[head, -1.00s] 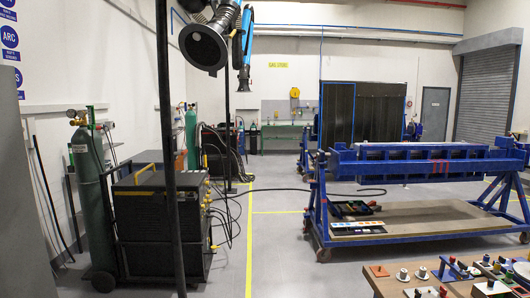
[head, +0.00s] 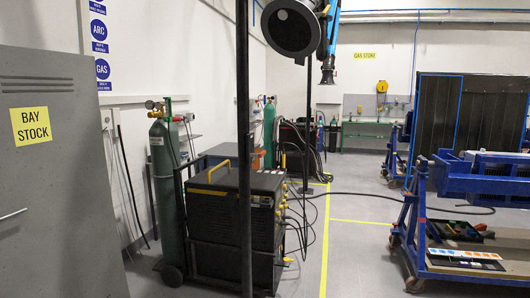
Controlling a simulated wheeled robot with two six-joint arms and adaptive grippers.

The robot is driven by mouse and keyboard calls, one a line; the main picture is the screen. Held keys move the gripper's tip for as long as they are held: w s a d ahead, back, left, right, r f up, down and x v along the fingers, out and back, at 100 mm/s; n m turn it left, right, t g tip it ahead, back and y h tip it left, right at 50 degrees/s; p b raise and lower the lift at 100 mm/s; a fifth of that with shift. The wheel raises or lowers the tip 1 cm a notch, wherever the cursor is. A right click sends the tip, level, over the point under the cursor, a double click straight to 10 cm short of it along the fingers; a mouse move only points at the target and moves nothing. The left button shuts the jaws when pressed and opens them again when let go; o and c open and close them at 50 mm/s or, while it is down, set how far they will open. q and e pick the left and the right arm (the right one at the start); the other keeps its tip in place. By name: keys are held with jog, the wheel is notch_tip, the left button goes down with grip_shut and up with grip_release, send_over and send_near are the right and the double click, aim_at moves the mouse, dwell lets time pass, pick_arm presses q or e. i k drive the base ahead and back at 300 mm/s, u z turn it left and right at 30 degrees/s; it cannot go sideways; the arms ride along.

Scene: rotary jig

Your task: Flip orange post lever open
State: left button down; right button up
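The orange post lever is not in view now. No gripper shows in the head view. The wooden table with small jig parts is out of the picture.
A grey cabinet (head: 52,185) marked BAY STOCK stands at the left. A green gas cylinder (head: 165,190) and a black machine (head: 235,230) stand behind a dark vertical pole (head: 244,150). A blue rotary frame (head: 410,215) is at the right. Floor beside the yellow line (head: 325,240) is clear.

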aim_at(262, 154)
jog(key=i, duration=1.15)
jog(key=z, duration=0.35)
jog(key=i, duration=2.25)
jog(key=z, duration=0.1)
